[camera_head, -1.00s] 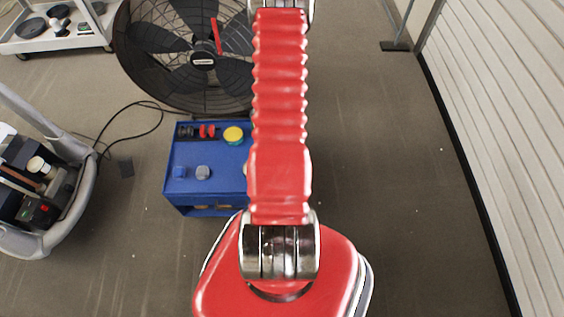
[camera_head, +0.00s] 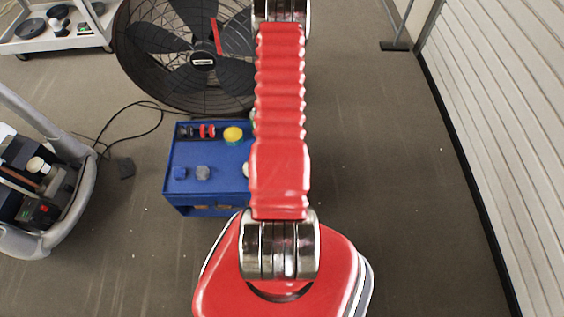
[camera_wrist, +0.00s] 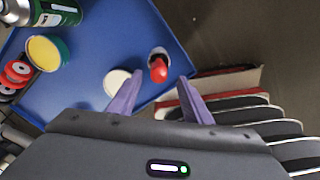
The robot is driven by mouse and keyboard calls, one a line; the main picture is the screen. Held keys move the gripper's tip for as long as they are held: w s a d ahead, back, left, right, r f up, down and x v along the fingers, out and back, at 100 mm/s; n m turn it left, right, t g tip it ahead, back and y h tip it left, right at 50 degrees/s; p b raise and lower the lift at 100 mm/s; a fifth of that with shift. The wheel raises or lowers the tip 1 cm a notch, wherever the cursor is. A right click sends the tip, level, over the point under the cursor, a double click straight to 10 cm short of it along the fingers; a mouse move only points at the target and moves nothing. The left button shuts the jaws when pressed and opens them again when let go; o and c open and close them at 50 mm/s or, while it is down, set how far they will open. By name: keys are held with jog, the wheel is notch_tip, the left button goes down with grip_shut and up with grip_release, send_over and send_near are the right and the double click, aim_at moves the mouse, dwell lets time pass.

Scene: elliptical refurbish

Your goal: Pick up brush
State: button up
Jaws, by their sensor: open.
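My gripper (camera_wrist: 159,92) is open and empty, its two purple fingers spread above the near edge of the blue cart top. A small upright thing with a red top and pale base (camera_wrist: 158,68) stands on the cart, in line with the gap between the fingers. It may be the brush, but I cannot tell for sure. It does not appear between the fingers. In the head view my red arm hides part of the cart, and the gripper is out of sight.
The blue cart (camera_head: 180,155) also holds a white round thing (camera_wrist: 117,82), a yellow-topped tin (camera_wrist: 43,53), a green can (camera_wrist: 62,10) and red discs (camera_wrist: 17,72). A large black fan (camera_head: 160,60) stands behind it. Open floor (camera_head: 400,200) lies right, up to a ribbed wall (camera_head: 510,130).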

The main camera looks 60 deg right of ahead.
jog(key=shift+w+d+f, duration=0.1)
jog(key=shift+f, duration=1.2)
jog(key=shift+d+f, duration=0.1)
jog(key=shift+f, duration=1.2)
jog(key=shift+c, duration=0.6)
grip_shut()
